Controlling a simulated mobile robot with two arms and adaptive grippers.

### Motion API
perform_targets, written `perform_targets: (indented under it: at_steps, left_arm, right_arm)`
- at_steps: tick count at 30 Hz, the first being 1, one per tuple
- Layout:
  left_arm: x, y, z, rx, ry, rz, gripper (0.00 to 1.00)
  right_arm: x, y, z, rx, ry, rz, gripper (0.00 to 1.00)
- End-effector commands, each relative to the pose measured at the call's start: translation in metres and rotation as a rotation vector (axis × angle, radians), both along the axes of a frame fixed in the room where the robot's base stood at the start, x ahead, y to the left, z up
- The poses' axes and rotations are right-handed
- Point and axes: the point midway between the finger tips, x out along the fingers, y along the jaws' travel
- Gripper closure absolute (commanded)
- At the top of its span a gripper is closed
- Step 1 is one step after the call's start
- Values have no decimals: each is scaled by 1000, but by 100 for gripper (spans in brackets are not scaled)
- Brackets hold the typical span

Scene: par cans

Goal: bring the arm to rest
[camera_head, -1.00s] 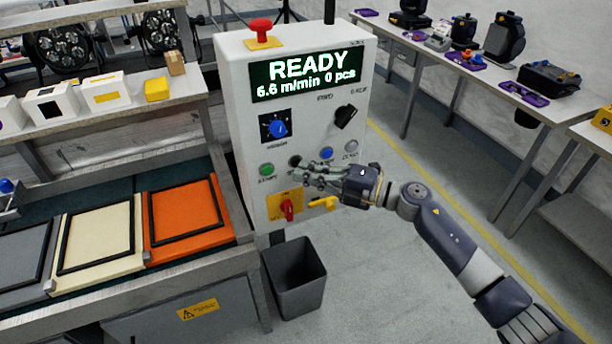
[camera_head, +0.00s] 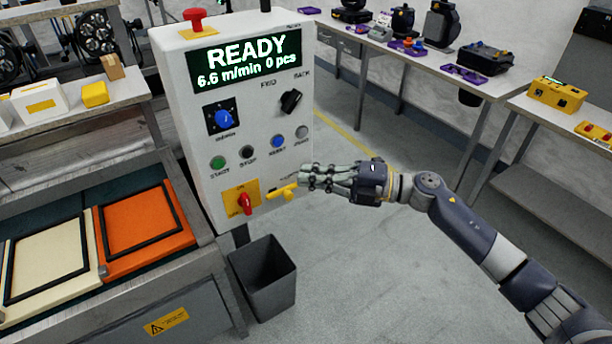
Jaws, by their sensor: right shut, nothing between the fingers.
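My right gripper (camera_head: 306,178) is shut and empty. Its arm comes in from the lower right and points left. In the picture the fingertips lie just right of the yellow handle (camera_head: 281,192) on the control cabinet (camera_head: 184,125); I cannot tell whether they touch it. The cabinet's display reads READY, 6.6 m/min, 0 pcs. A red switch (camera_head: 245,204) sits on a yellow plate below the row of buttons. The green (camera_head: 217,163), black and blue (camera_head: 278,141) buttons are uncovered. My left gripper is not in view.
A dark bin (camera_head: 262,290) stands on the floor below the cabinet. A conveyor with an orange panel (camera_head: 144,262) and a cream panel (camera_head: 22,296) lies at left. Benches (camera_head: 400,56) with lamps and tools stand at the back right. The floor between is clear.

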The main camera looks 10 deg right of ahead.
Motion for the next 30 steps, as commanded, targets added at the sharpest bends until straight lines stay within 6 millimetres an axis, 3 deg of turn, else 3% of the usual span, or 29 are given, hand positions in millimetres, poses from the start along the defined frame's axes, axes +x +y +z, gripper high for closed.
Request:
perform_targets:
  at_steps: [5,20,23,25,30]
  left_arm:
    - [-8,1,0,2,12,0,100]
    - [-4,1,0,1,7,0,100]
    - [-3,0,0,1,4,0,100]
    - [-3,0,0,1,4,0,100]
    - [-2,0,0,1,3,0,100]
  right_arm:
    - [0,0,0,0,0,0,100]
    - [4,-2,-7,21,23,-24,100]
    - [19,-14,-35,99,109,-118,100]
    - [33,-30,-71,178,206,-229,100]
    - [42,-77,-189,346,486,-541,100]
